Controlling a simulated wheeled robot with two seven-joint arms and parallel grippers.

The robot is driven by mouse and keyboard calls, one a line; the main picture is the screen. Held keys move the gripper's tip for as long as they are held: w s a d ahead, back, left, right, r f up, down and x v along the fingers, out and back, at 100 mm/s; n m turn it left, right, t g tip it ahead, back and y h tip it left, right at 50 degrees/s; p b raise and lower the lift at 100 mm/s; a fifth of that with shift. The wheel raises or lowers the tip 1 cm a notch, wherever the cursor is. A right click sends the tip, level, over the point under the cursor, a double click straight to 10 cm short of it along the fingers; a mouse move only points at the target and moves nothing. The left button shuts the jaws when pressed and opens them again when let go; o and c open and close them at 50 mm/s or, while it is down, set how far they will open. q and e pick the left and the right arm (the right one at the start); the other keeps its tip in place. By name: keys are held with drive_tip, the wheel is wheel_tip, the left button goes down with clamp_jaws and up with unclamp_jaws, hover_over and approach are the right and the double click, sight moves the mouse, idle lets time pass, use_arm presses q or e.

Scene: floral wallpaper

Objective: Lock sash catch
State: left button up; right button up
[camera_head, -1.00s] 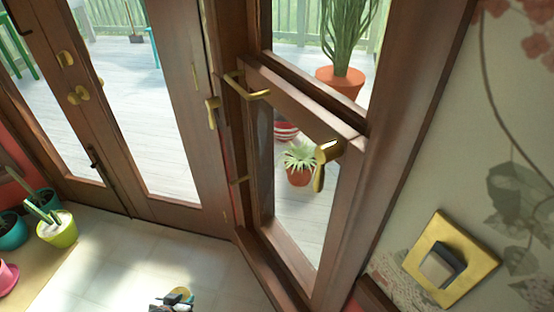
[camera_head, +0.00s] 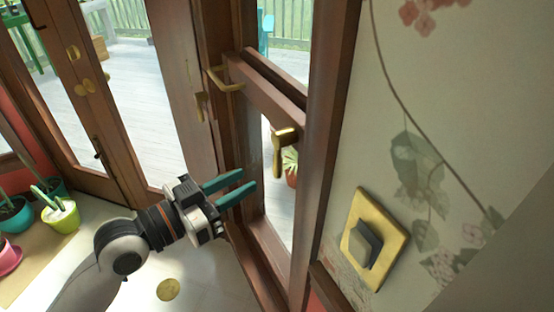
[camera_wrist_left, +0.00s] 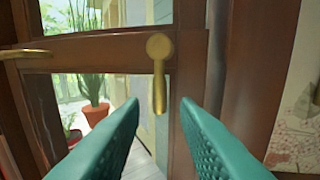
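The sash catch (camera_head: 284,150) is a brass lever on the brown window sash, its handle hanging downward. In the left wrist view the catch (camera_wrist_left: 158,75) shows a round head with the lever pointing down, ahead of and between my fingers. My left gripper (camera_head: 248,188) is open, with two teal fingers pointing toward the window, left of and a little below the catch. Nothing is between the fingers and they look apart from the catch. My right gripper is not in view.
A brass stay bar (camera_head: 222,85) sticks out at the left end of the sash. A brass wall switch (camera_head: 375,238) is on the floral wall at right. Potted plants (camera_head: 60,215) stand on the floor at far left.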

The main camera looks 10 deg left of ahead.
sight(277, 164)
use_arm(q)
drive_tip(key=p+x, duration=0.1)
drive_tip(key=x, duration=0.8)
drive_tip(key=shift+w+f, duration=0.1)
clamp_jaws()
